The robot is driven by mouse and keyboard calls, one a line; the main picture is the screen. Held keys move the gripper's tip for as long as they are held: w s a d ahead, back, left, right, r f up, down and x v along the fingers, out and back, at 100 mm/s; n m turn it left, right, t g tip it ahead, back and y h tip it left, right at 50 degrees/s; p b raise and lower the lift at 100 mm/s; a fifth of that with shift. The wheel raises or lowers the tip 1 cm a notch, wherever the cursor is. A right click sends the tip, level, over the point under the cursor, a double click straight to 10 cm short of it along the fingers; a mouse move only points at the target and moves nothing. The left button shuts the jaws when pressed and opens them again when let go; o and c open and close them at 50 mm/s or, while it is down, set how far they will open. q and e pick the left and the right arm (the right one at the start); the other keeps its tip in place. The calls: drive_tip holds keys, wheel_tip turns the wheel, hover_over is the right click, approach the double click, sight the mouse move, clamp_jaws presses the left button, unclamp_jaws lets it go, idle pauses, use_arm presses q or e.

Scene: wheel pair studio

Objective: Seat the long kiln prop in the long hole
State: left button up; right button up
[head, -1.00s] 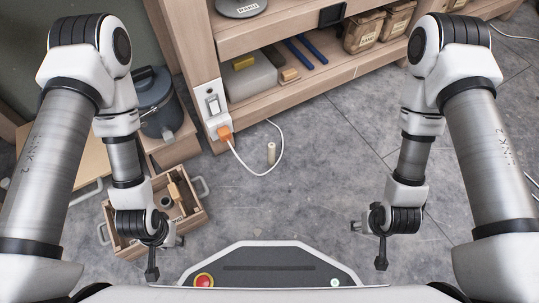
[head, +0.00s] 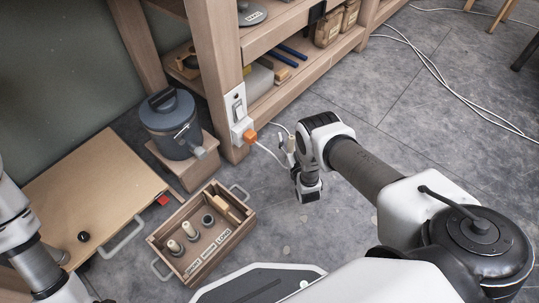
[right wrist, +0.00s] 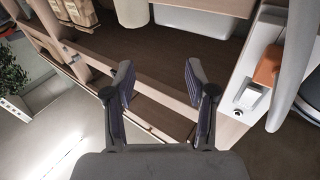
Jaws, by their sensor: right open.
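The long hole (head: 208,219), a dark round opening nearest the LONG label, looks empty. Two pale props (head: 190,229) stand in the other holes. My left gripper is out of view.
A grey lidded pot (head: 170,115) stands on a wooden block behind the box. An orange plug (head: 250,136) and white cable are on the shelf post near my right gripper, also in the right wrist view (right wrist: 269,66). Open floor lies right of the box.

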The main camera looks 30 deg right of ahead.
sight(293, 141)
drive_tip(key=s+d+f+g, duration=0.1)
drive_tip(key=s+f, duration=0.4)
drive_tip(key=f, duration=0.1)
drive_tip(key=b+x, duration=0.4)
drive_tip(key=x, duration=0.3)
drive_tip(key=shift+w+r+b, duration=0.1)
drive_tip(key=shift+w+b, duration=0.25)
drive_tip(key=shift+b, duration=0.05)
drive_tip(key=shift+r, duration=0.15)
clamp_jaws()
